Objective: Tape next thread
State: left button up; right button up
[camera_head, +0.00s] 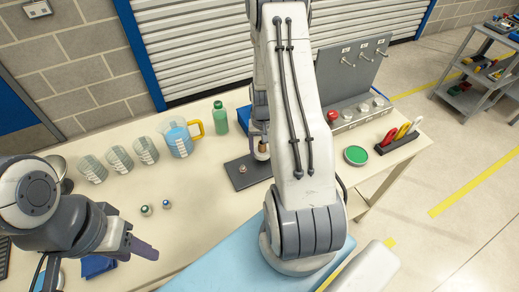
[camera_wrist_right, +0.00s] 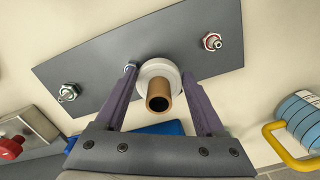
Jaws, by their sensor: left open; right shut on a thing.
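A dark plate (camera_wrist_right: 100,63) lies on the table with threaded fittings; it also shows in the head view (camera_head: 240,180). One fitting (camera_wrist_right: 68,92) is at the left and a red-ringed fitting (camera_wrist_right: 212,41) at the upper right. A third fitting (camera_wrist_right: 130,68) is partly hidden behind the tape roll. My right gripper (camera_wrist_right: 158,90) is shut on a white tape roll (camera_wrist_right: 160,69) with a brown core, over the plate's middle. Whether the roll touches a fitting cannot be told. My left gripper (camera_head: 142,249) is open and empty above the table's front left.
A blue-filled jug (camera_head: 180,143) with a yellow handle, a green bottle (camera_head: 219,118) and several clear beakers stand left of the plate.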

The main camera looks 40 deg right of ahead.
jog(key=d, duration=0.1)
jog(key=w+d+r, duration=0.1)
jog(key=shift+w+d+t+h, duration=0.25)
jog(key=shift+d+t+h, duration=0.05)
jog(key=shift+t, duration=0.1)
jog(key=shift+s+d+r+p, duration=0.1)
jog(key=shift+s+d+p, duration=0.1)
jog(key=shift+d+p, duration=0.25)
jog(key=shift+a+r, duration=0.15)
jog(key=shift+r, duration=0.05)
jog(key=shift+w+a+r, duration=0.15)
jog(key=shift+a+r, duration=0.15)
jog(key=shift+a, duration=0.1)
jog(key=shift+r+p, duration=0.35)
jog(key=shift+p, duration=0.25)
jog(key=shift+r+p, duration=0.35)
jog(key=shift+r, duration=0.1)
jog(key=shift+r+p, duration=1.35)
jog(key=shift+r, duration=0.3)
pick_arm(q)
jog(key=r, duration=0.3)
jog(key=d+r, duration=0.1)
jog(key=r, duration=0.1)
jog(key=shift+r, duration=0.25)
